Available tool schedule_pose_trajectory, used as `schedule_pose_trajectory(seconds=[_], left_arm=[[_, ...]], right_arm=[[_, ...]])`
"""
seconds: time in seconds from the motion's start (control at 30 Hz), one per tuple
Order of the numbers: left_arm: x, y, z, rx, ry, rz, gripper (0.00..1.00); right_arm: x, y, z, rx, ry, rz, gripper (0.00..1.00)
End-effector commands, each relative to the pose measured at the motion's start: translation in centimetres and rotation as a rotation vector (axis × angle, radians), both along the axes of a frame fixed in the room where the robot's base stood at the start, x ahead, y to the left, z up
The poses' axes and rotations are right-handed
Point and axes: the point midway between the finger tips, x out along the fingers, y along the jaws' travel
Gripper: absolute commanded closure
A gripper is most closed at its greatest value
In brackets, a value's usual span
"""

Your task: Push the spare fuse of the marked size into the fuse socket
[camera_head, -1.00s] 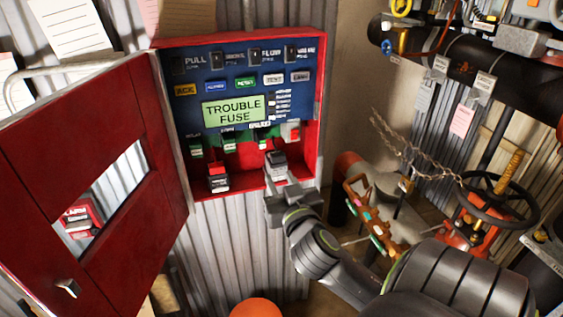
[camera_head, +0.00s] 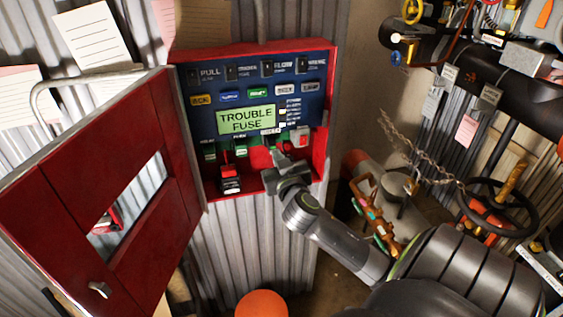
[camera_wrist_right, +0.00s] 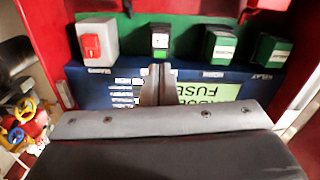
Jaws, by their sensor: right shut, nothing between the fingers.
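In the wrist view a small block with a pale top and green front (camera_wrist_right: 160,42) sits in the green strip; I cannot tell whether it is a fuse in the socket. My right gripper (camera_wrist_right: 157,72) is shut and empty, its tips just in front of the blue panel close to that block. In the head view the right gripper (camera_head: 277,153) reaches into the lower right of the red box and hides part of the strip. A red-topped block with a black and white base (camera_head: 230,180) stands on the box floor at left. The left gripper is not in view.
The box's red door (camera_head: 100,220) hangs open at the left. A display (camera_head: 246,120) reads "TROUBLE FUSE". A red switch (camera_wrist_right: 90,42) and green blocks (camera_wrist_right: 220,45) flank the small block. Pipes and a black handwheel (camera_head: 497,207) stand at the right.

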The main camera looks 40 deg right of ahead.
Motion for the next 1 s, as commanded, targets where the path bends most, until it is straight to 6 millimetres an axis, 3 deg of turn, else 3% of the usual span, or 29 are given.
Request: schedule_pose_trajectory(seconds=[0.27,1.0], left_arm=[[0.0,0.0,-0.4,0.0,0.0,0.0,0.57],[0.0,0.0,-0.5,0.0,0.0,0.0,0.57]], right_arm=[[1.9,-1.0,0.0,0.001,0.0,0.0,1.0],[2.5,-1.3,0.0,0.001,0.0,0.0,1.0]])
